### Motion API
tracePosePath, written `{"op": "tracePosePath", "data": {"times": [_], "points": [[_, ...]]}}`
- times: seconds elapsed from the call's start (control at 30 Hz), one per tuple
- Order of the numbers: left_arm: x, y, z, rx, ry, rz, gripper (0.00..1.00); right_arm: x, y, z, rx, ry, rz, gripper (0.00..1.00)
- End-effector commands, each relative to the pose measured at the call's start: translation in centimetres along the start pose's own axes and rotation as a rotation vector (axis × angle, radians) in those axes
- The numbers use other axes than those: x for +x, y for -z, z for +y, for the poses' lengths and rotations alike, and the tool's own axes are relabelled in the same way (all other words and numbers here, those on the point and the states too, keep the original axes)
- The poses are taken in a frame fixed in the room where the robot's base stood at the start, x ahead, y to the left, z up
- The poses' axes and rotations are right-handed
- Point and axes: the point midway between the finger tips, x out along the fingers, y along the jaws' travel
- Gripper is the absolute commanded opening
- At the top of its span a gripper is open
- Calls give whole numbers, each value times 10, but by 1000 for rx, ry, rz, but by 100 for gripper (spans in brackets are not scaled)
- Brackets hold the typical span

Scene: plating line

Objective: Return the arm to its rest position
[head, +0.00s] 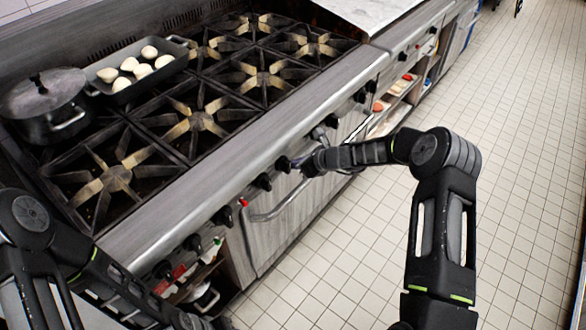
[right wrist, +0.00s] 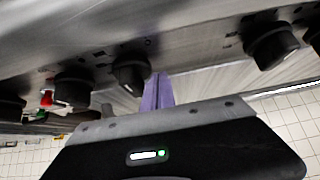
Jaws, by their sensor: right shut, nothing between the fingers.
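My right arm (head: 440,220) reaches from the lower right toward the stove front. Its gripper (head: 308,166) is at the row of black knobs, over the oven door's upper edge. In the right wrist view the purple fingers (right wrist: 158,92) are together and empty. Their tips are close beside a black knob (right wrist: 131,72); I cannot tell whether they touch it. My left arm (head: 85,265) runs along the lower left, in front of the stove; its gripper does not show.
The stove (head: 220,150) has several burners. A black tray (head: 120,96) with pale round items and a lidded pot (head: 50,105) stand on it. The oven door handle (head: 275,211) sticks out below the knobs. Tiled floor (head: 340,250) is clear at the right.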

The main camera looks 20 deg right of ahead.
Motion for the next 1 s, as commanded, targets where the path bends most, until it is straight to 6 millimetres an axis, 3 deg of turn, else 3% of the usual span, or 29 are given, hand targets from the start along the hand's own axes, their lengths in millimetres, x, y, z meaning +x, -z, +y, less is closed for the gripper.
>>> {"op": "tracePosePath", "data": {"times": [0.63,0.8,0.87,1.0], "points": [[-4,-1,1,-2,2,-2,38,-6,3,0,-1,-1,10,0],[-4,-1,1,-2,2,-2,38,-6,7,-5,-87,16,26,0],[-3,-1,1,-2,2,-2,38,-5,18,-4,-191,26,62,0],[-3,-1,1,-2,2,-2,38,-4,83,36,-558,-43,218,0]]}}
